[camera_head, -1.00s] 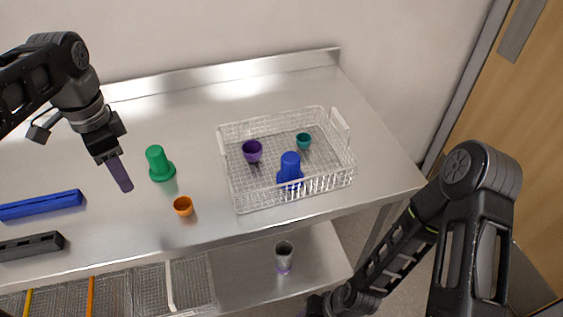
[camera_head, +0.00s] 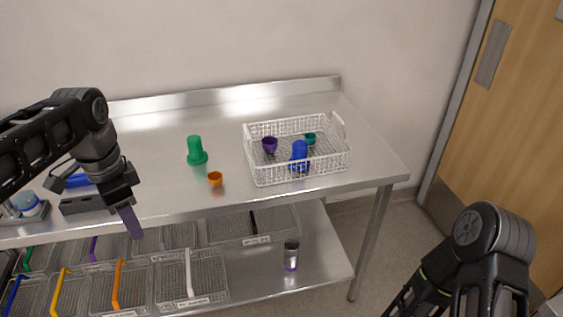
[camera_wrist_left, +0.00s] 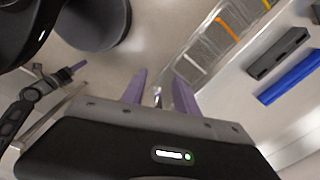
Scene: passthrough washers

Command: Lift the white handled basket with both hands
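A white wire basket (camera_head: 297,175) with a white handle on each short end stands on the steel table, holding a purple cup (camera_head: 269,145), a teal cup (camera_head: 309,138) and a blue cup (camera_head: 299,155). Another wire basket, with a white bar handle (camera_head: 188,272), sits on the lower shelf. My left gripper (camera_head: 134,222) is by the table's front edge, left of and apart from both baskets. In the left wrist view its purple fingers (camera_wrist_left: 160,78) are apart and empty. My right gripper (camera_wrist_left: 75,68) shows small there; its opening is unclear. The head view cuts it off.
A green cup (camera_head: 196,152) and an orange cup (camera_head: 215,179) stand left of the table basket. Blue (camera_head: 78,181) and dark (camera_head: 84,204) bars lie further left. A door (camera_head: 500,130) is right.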

